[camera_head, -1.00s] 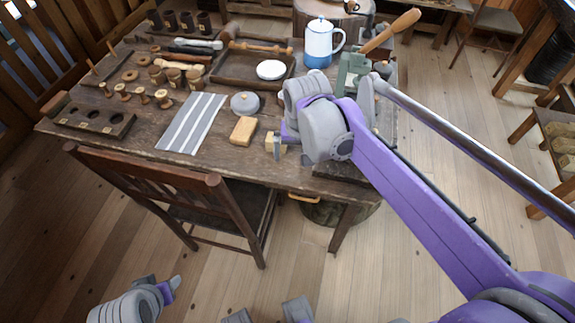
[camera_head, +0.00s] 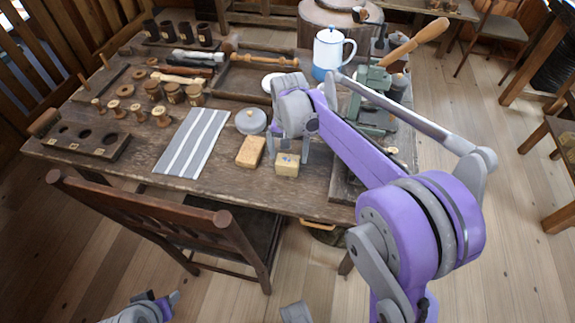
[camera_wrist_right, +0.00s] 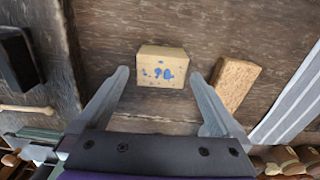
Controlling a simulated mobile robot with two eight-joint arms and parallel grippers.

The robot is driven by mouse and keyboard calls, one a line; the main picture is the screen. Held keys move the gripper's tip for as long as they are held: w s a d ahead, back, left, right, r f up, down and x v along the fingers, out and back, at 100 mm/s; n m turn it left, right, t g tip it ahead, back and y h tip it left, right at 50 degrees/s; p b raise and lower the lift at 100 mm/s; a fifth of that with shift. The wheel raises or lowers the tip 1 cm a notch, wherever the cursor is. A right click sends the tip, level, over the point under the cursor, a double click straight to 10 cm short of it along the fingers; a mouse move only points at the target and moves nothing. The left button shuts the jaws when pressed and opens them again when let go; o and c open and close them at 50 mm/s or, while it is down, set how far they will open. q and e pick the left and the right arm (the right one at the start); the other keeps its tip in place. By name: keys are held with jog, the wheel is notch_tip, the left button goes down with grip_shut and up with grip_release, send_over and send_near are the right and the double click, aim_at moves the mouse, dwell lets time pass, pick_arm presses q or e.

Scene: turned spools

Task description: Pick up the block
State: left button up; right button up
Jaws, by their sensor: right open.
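The block (camera_head: 287,164) is pale tan with blue marks on top and lies on the wooden table near its front edge. In the right wrist view the block (camera_wrist_right: 162,68) sits ahead of the fingertips, roughly centred between them. My right gripper (camera_head: 290,147) is open and empty just behind and above the block; it also shows in the right wrist view (camera_wrist_right: 159,76). Its fingers do not visibly touch the block. My left gripper (camera_head: 170,299) shows only partly at the bottom left, low and away from the table; its jaws are unclear.
A brown, rough-textured block (camera_head: 250,151) lies close to the left of the block. A grey lidded dish (camera_head: 251,121) and a striped cloth (camera_head: 192,142) lie beyond. A green vise (camera_head: 372,95) stands right of the gripper. A chair (camera_head: 160,215) stands at the table's front.

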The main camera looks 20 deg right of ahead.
aim_at(288, 160)
notch_tip(288, 160, down, 4)
jog(key=shift+a+r, duration=0.1)
jog(key=c, duration=1.2)
